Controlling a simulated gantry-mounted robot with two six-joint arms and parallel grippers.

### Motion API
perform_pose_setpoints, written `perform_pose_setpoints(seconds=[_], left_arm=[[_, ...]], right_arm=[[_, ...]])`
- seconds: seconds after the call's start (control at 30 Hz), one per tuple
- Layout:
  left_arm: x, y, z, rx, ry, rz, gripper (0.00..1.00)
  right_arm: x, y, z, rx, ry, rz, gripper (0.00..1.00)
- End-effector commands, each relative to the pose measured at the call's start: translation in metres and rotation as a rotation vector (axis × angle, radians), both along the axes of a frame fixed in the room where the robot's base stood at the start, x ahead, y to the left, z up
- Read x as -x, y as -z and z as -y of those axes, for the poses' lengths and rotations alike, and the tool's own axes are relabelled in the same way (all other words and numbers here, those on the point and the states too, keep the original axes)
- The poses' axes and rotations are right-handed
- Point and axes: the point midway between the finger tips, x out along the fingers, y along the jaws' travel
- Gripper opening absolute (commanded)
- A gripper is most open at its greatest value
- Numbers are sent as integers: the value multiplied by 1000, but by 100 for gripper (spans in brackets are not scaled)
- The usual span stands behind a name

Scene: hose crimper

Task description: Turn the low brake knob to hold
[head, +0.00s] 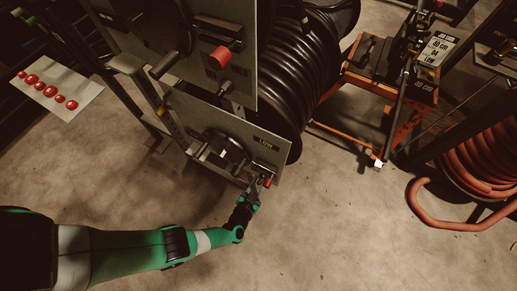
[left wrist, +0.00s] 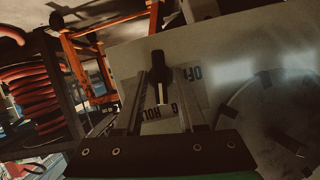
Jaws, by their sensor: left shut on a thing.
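The low panel (head: 240,135), a grey plate with a LOW label, stands in front of the lower black hose reel. The line points down the picture, towards the partly covered HOLD lettering (left wrist: 155,112). The OFF lettering (left wrist: 195,73) is to the right. My right gripper is not in view.
A round hub (left wrist: 280,120) lies close on the right in the wrist view. An orange-framed stand (head: 400,85) and a red hose coil (head: 480,165) are at right. The floor in front is clear.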

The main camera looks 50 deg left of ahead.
Motion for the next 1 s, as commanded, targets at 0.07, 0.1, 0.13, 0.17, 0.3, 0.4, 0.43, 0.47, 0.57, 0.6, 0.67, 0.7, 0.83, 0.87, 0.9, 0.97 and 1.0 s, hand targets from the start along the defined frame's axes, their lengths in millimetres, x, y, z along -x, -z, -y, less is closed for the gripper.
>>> perform_pose_setpoints(seconds=[0.07, 0.1, 0.13, 0.17, 0.3, 0.4, 0.43, 0.47, 0.57, 0.6, 0.67, 0.7, 0.83, 0.87, 0.9, 0.97, 1.0], left_arm=[[-1, 1, 2, -63, 2, -25, 0], [-1, 1, 2, -92, 1, -38, 0], [-2, 1, 2, -115, 2, -47, 0], [-1, 2, 2, -136, 2, -57, 0], [-1, 2, 2, -222, 2, -94, 0], [-1, 2, 2, -265, 1, -113, 0], [-1, 2, 2, -275, 1, -118, 0], [-1, 2, 2, -286, 0, -122, 0], [-2, 2, 2, -309, 0, -133, 0], [-1, 2, 2, -317, 0, -137, 0], [-1, 2, 2, -325, 0, -140, 0], [-1, 2, 2, -329, -1, -142, 0], [-1, 1, 2, -335, 0, -145, 0], [-1, 1, 2, -335, 0, -145, 0], [-1, 1, 2, -335, 0, -145, 0], [-1, 1, 2, -335, 0, -145, 0], [-1, 1, 2, -335, 1, -145, 0]], right_arm=[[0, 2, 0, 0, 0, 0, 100], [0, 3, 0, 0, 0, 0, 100], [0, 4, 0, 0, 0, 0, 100], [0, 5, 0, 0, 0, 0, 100], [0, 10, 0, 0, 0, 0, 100], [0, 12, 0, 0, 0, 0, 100], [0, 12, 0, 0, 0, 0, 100], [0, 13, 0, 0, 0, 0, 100], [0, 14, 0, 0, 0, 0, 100], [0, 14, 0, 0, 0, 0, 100], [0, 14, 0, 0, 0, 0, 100], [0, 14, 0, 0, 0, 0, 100], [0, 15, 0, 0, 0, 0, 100], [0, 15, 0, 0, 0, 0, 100], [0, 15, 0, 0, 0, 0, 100], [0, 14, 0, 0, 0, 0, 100], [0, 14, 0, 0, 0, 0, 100]])
